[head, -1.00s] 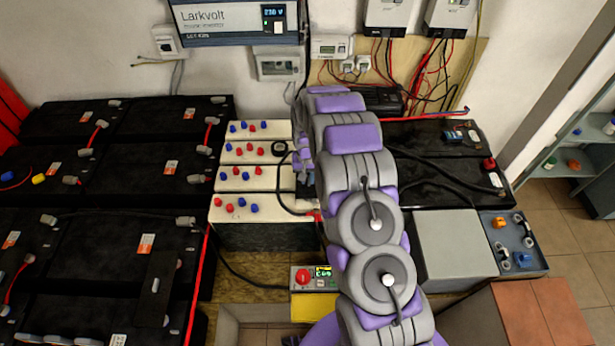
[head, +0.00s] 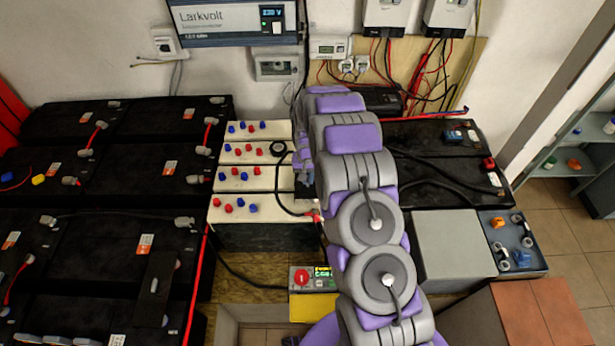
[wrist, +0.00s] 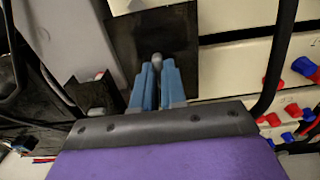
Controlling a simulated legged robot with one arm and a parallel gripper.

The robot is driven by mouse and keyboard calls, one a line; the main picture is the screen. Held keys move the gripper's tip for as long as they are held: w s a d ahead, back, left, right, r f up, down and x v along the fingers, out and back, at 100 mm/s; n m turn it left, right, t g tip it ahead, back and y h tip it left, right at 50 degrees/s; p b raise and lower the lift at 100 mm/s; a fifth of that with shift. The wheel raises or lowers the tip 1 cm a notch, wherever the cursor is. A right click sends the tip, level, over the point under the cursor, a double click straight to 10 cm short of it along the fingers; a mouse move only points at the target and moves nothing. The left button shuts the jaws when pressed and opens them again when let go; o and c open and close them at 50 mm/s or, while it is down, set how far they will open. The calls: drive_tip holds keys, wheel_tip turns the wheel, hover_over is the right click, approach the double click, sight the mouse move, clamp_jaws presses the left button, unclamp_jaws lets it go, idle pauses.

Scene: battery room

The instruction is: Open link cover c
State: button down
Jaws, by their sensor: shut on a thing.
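My gripper (wrist: 156,85), with blue fingers, is shut on a small grey knob (wrist: 157,60) in the wrist view. The knob is at a dark, flat plate (wrist: 180,30), which looks like a link cover and lies over pale battery tops. I see no letter on it, and cannot tell how far it is tilted or lifted. In the head view my arm hides the fingertips and most of this plate. Another dark plate (head: 157,285) with a small knob lies on the black batteries at the left.
White batteries (head: 250,180) with red and blue terminal caps stand left of my arm. A black cable loops close to the gripper. A grey box (head: 455,245) and a tray (head: 530,262) of small parts stand at right. A control box (head: 313,279) with a red button stands in front.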

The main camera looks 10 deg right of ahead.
drive_tip(key=shift+w, duration=0.1)
drive_tip(key=w+a+p, duration=0.2)
drive_tip(key=a, duration=0.8)
drive_tip(key=shift+a, duration=0.2)
drive_tip(key=shift+d, duration=0.1)
drive_tip(key=c, duration=1.2)
unclamp_jaws()
drive_tip(key=r+p, duration=0.2)
drive_tip(key=r, duration=1.5)
drive_tip(key=shift+a+r, duration=0.15)
drive_tip(key=shift+a, duration=0.05)
